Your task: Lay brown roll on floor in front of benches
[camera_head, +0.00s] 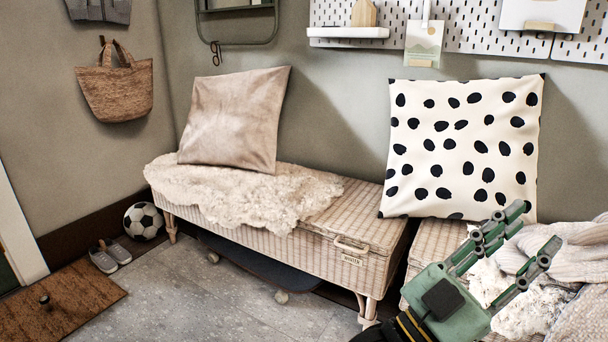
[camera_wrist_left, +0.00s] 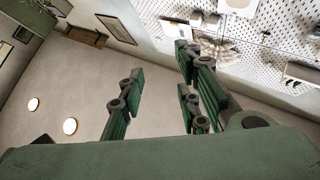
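I cannot make out a brown roll in either view. My left gripper (camera_head: 537,227) comes in at the lower right of the head view, over the right bench (camera_head: 430,243), beside its knitted blanket. Its fingers are spread and I see nothing held between them. In the left wrist view the gripper (camera_wrist_left: 160,72) also shows spread fingers with an empty gap, against the ceiling. The left wicker bench (camera_head: 375,235) stands against the wall. Grey floor (camera_head: 205,300) shows in front of it. My right gripper is not in view.
A brown doormat (camera_head: 70,295) lies at the lower left, with grey shoes (camera_head: 110,255) and a football (camera_head: 143,221) near it. A dark board on wheels (camera_head: 250,262) is under the left bench. Cushions (camera_head: 235,118) and a fleece (camera_head: 250,190) are on the benches.

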